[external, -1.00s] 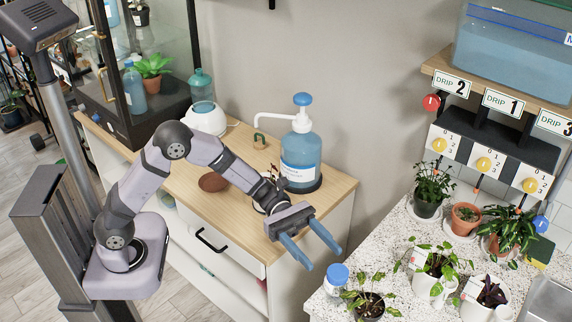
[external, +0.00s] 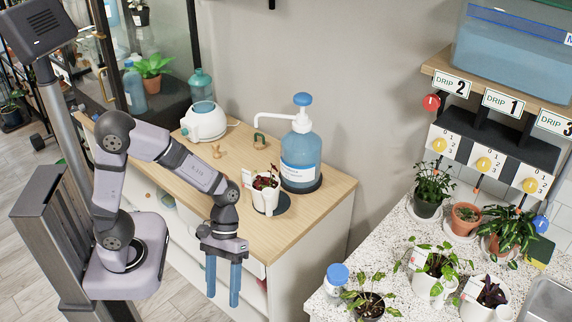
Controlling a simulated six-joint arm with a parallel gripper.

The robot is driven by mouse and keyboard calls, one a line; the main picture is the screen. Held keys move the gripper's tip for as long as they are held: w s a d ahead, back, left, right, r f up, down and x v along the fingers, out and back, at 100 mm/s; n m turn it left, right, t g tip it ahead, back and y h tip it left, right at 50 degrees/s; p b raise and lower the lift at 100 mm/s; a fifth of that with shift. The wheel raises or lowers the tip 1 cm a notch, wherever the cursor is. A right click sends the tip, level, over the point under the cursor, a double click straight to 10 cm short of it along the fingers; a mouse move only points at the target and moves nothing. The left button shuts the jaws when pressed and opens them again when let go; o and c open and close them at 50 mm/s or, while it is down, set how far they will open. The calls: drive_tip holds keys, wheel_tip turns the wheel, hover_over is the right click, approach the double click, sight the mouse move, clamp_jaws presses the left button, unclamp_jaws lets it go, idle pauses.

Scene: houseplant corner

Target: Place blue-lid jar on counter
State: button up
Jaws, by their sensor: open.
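The blue-lid jar (external: 336,278) stands upright at the left edge of the speckled counter (external: 400,245), a small clear jar with a round blue lid. My gripper (external: 222,290) points down in front of the wooden-topped cabinet. Its two blue fingers are apart, with nothing seen between them. It is well to the left of the jar and apart from it.
A potted plant (external: 372,299) stands just right of the jar, with several more pots on the counter. A gap separates cabinet and counter.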

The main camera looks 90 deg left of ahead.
drive_tip(key=s+a+f+m+y, duration=0.1)
drive_tip(key=s+a+m+y, duration=0.1)
drive_tip(key=a+m, duration=0.3)
drive_tip(key=s+a+f+m+t+y, duration=0.1)
drive_tip(key=s+a+m+y, duration=0.2)
drive_tip(key=a+m+y, duration=0.1)
drive_tip(key=shift+a+f+m+y, duration=0.3)
drive_tip(key=shift+a+m, duration=0.1)
drive_tip(key=shift+a, duration=0.3)
drive_tip(key=shift+s+r, duration=0.1)
wheel_tip(320, 180, up, 12)
drive_tip(key=p, duration=1.2)
